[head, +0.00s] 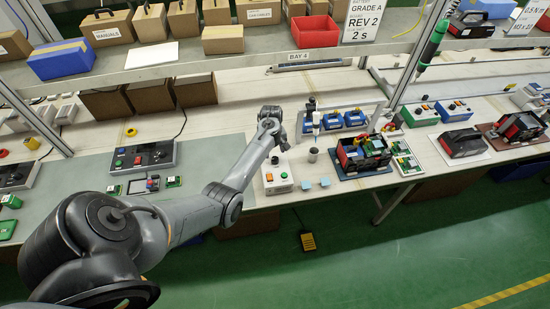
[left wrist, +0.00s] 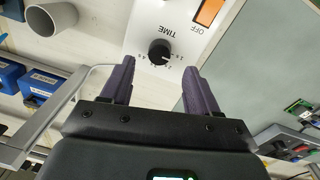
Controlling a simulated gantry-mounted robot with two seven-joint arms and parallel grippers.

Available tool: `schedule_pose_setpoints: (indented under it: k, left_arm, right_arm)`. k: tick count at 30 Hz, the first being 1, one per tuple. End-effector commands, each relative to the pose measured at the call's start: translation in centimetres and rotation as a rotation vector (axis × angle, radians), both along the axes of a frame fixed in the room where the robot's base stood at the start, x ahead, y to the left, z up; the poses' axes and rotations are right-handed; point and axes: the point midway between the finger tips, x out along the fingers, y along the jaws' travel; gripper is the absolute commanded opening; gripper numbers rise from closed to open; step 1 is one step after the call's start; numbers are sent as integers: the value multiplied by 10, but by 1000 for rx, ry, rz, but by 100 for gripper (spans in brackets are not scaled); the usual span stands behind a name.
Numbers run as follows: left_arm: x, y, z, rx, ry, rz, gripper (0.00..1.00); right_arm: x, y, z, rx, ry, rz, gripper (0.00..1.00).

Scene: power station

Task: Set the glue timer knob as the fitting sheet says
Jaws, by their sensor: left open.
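The glue timer is a white box (head: 277,180) at the bench's front edge in the head view, with a red and a green spot on it. In the left wrist view its white panel (left wrist: 180,22) shows upside down, marked TIME and OFF. The black knob (left wrist: 159,52) has small numbers around it; its exact setting is too small to read. My left gripper (left wrist: 158,70) is open, its fingers on either side of the knob in the picture; contact cannot be told. The fitting sheet (head: 364,20) reads battery grade A, board rev 2, 2 s. My right gripper is out of view.
An orange switch (left wrist: 209,11) is beside the knob. A grey cup (left wrist: 45,23) and blue battery packs (left wrist: 10,72) are left of the timer in the wrist view. A black-and-red assembly (head: 362,152) stands right of the timer in the head view. A shelf (head: 250,62) runs above the bench.

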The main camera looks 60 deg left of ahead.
Motion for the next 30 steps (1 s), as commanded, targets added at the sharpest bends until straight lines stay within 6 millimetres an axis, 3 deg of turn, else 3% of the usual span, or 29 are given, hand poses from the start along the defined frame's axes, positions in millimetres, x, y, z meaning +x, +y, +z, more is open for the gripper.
schedule_pose_setpoints:
  k: [3, 9, 23, 30]
  left_arm:
    - [1, -1, -20, -2, 0, 1, 60]
    - [2, 0, -41, 0, 0, 1, 60]
    - [2, 0, -49, 1, -1, 1, 60]
    - [2, 0, -49, 1, 0, 0, 23]
  right_arm:
    - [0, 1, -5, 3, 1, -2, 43]
    - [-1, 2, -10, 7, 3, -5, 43]
    - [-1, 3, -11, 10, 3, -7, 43]
    - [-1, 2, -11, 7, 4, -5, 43]
